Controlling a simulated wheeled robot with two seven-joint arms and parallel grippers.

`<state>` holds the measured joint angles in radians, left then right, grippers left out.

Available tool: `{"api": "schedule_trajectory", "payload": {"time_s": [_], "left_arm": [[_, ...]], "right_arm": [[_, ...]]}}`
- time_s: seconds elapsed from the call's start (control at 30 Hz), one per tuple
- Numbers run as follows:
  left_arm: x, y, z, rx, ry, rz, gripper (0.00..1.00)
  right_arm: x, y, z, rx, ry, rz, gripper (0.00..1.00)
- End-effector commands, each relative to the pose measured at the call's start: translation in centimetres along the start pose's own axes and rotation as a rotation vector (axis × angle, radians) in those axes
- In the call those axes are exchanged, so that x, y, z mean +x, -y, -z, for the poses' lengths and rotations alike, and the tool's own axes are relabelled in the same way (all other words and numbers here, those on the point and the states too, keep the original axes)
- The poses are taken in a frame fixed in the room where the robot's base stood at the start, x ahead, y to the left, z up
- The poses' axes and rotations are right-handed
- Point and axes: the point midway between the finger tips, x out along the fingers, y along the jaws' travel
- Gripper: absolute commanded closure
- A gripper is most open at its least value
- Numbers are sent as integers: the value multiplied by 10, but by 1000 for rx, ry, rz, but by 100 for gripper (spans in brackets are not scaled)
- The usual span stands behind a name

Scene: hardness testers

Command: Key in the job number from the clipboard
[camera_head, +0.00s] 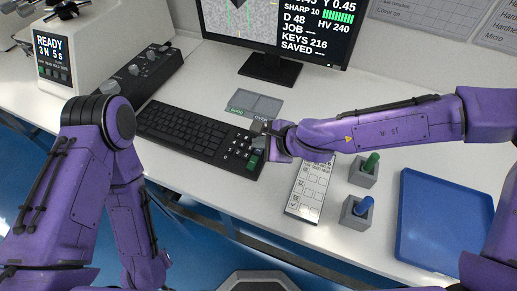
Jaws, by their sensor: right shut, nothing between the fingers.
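The black keyboard (185,130) lies on the white bench, with its number keys (238,148) and a green key (253,163) at the right end. My right gripper (259,138) is shut and empty over the right edge of the number keys. I cannot tell whether it touches a key. The clipboard (308,190) lies just right of the keyboard, its print too small to read. The monitor (290,30) reads "JOB ---", "KEYS 216" and "SAVED ---". My left arm is folded at the left, and its gripper is not in view.
A grey two-part pad (255,103) lies behind the number keys. Two grey holders with a green peg (371,162) and a blue peg (363,206) stand right of the clipboard, then a blue tray (445,222). A tester (90,45) reading "READY" and a black control box (140,75) stand back left.

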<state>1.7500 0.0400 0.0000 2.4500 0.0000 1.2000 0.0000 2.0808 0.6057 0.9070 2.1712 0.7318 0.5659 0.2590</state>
Motion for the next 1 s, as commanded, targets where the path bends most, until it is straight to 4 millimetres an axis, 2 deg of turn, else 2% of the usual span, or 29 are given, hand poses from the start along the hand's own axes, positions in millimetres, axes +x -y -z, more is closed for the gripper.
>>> {"api": "schedule_trajectory", "payload": {"time_s": [1.0], "left_arm": [[4, 0, -2, 0, 0, 0, 48]], "right_arm": [[6, -4, 4, 0, 0, 0, 100]]}}
